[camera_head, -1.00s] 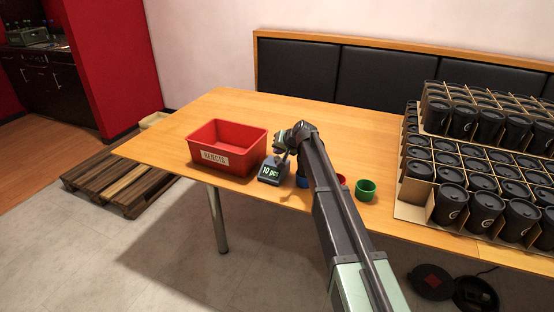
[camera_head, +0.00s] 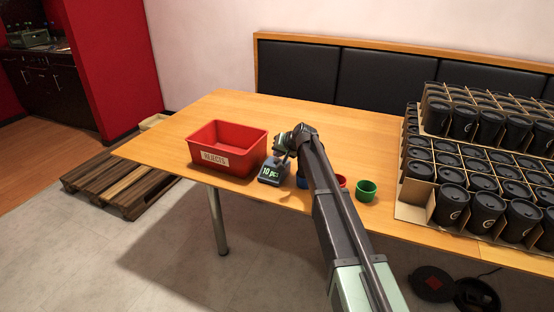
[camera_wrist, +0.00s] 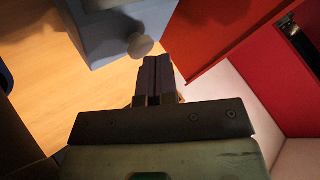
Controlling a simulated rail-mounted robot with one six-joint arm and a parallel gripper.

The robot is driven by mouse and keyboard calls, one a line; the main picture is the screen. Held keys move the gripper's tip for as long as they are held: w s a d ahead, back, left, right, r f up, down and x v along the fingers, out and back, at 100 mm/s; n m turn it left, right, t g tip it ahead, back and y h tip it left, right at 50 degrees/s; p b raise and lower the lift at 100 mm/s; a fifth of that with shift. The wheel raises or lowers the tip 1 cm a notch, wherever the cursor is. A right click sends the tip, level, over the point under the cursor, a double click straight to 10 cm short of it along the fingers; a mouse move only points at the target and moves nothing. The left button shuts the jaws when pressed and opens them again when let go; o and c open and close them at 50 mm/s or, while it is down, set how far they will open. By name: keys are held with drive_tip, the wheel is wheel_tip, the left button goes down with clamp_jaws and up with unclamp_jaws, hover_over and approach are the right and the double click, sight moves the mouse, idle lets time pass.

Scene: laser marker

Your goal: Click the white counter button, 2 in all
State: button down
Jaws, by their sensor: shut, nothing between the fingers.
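The counter (camera_head: 269,175) is a small dark grey box on the table, with a display reading "10 pcs". In the wrist view the blue-grey counter body (camera_wrist: 105,35) is at the upper left, with the round white button (camera_wrist: 140,46) on it. My gripper (camera_wrist: 157,60) is shut and empty, its fingertips just beside and below the button in that view; I cannot tell whether they touch it. In the head view my gripper (camera_head: 285,154) is over the counter, and my arm's end hides the button.
A red bin (camera_head: 228,148) labelled as reject stands left of the counter; its red wall (camera_wrist: 215,40) is close to my gripper. Blue, red and green cups (camera_head: 366,191) stand to the right. Crates of black lidded cups (camera_head: 485,205) fill the table's right end. The table's back middle is clear.

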drive_tip(key=shift+s+d+f, duration=0.1)
drive_tip(key=shift+f, duration=0.3)
drive_tip(key=shift+r, duration=0.1)
drive_tip(key=shift+w+d+r+p, duration=0.15)
drive_tip(key=shift+w+r+p, duration=0.1)
drive_tip(key=shift+r+p, duration=0.5)
drive_tip(key=shift+r, duration=0.1)
wheel_tip(320, 180, up, 5)
drive_tip(key=p, duration=0.5)
idle(2.3)
wheel_tip(320, 180, up, 5)
drive_tip(key=p, duration=0.5)
hover_over(279, 158)
drive_tip(key=shift+w+f+b, duration=0.15)
drive_tip(key=shift+f+b, duration=0.35)
drive_tip(key=shift+f, duration=0.05)
